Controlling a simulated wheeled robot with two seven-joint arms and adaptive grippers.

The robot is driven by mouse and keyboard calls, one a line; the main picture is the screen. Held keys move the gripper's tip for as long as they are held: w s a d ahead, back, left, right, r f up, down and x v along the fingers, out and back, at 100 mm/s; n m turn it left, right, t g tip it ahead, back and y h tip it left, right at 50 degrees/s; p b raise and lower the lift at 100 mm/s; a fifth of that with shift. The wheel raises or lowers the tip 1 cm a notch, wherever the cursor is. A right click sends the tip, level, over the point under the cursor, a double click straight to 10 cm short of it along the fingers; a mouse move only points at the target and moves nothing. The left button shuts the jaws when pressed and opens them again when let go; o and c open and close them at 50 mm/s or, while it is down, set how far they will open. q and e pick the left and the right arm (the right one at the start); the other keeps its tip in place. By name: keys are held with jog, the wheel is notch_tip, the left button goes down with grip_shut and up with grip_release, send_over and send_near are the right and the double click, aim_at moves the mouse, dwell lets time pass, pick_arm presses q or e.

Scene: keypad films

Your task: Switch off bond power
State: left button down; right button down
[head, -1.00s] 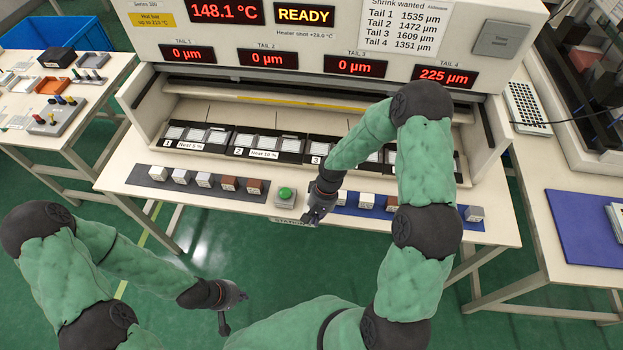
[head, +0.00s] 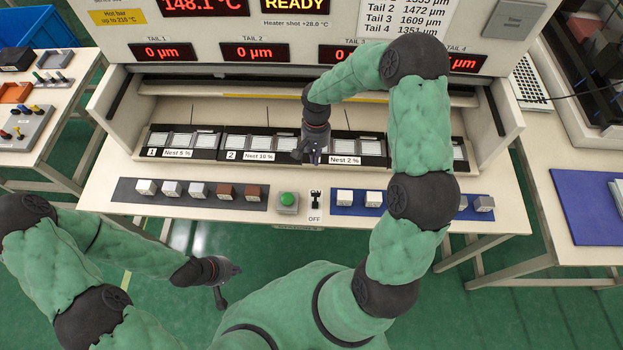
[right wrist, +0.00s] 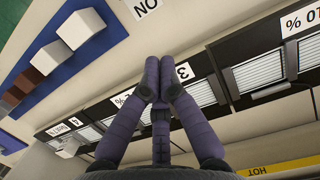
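A small black toggle switch (head: 315,201) sits on the front ledge of the machine, between ON and OFF labels. Its lever position is too small to tell for sure. My right gripper (head: 309,157) is behind the switch, in front of the nest row, apart from the switch. In the right wrist view its purple fingers (right wrist: 160,72) come together at the tips with nothing between them. The ON label (right wrist: 146,5) shows at that view's top edge; the lever is out of that view. My left gripper (head: 228,285) hangs empty in front of the bench, fingers apart.
A green button (head: 287,200) is just left of the switch. Blocks stand on a dark mat (head: 125,188) at left and a blue mat (head: 403,206) at right. The nest row (head: 206,153) lies behind. The READY display (head: 296,5) is above.

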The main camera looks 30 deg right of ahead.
aim_at(314, 185)
jog(key=f, duration=0.3)
jog(key=s+f+b, duration=0.1)
jog(key=f, duration=0.3)
jog(key=a+f, duration=0.1)
jog(key=f, duration=0.2)
jog(key=shift+s+f, duration=0.15)
jog(key=shift+s, duration=0.2)
jog(key=shift+s+a+r, duration=0.4)
jog(key=shift+s+r, duration=0.15)
jog(key=shift+s, duration=0.05)
jog(key=shift+s+a+r, duration=0.35)
jog(key=shift+s+r, duration=0.15)
jog(key=shift+s, duration=0.05)
jog(key=shift+s+a+r, duration=0.15)
jog(key=shift+s, duration=0.15)
